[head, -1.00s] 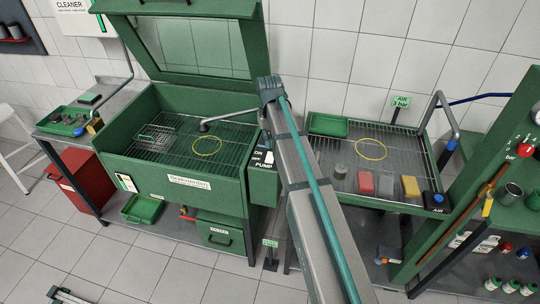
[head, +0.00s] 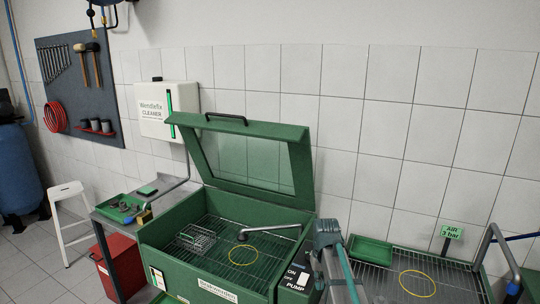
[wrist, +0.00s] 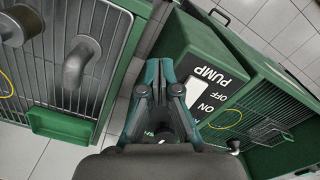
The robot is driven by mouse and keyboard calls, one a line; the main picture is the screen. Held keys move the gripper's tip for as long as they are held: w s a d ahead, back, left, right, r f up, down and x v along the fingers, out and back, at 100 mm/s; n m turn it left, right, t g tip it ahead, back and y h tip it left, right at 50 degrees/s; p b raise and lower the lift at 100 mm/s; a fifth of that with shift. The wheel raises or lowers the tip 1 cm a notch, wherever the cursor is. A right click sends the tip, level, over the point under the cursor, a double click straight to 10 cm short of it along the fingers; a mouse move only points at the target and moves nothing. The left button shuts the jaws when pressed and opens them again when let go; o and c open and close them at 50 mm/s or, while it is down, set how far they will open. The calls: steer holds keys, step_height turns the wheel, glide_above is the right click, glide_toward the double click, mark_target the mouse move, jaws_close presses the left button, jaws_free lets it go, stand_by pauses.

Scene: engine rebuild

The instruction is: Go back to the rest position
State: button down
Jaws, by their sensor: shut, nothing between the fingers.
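My gripper (wrist: 160,72) shows in the wrist view with its two dark fingers together and nothing between them. It is beside the green pump switch box (wrist: 205,70), which carries the ON, OFF and PUMP labels; I see no clear contact. In the head view part of my arm rises at the lower middle, just right of the pump box (head: 297,278). The fingertips cannot be made out there.
The green parts washer (head: 165,245) has its windowed lid (head: 240,127) raised; a wire basket (head: 196,238), a spout and a yellow ring are on its grid. A grated bench (head: 452,285) with a green tray (head: 370,251) stands right. A side table with a tray stands left.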

steer(key=s+f+g+b, duration=0.3)
steer(key=s+f, duration=1.9)
steer(key=s, duration=0.2)
steer(key=s+f+g+b, duration=0.3)
steer(key=s+f, duration=1.9)
steer(key=s, duration=0.3)
steer(key=shift+s+m+g, duration=0.25)
steer(key=shift+m+g, duration=0.05)
steer(key=shift+g, duration=0.1)
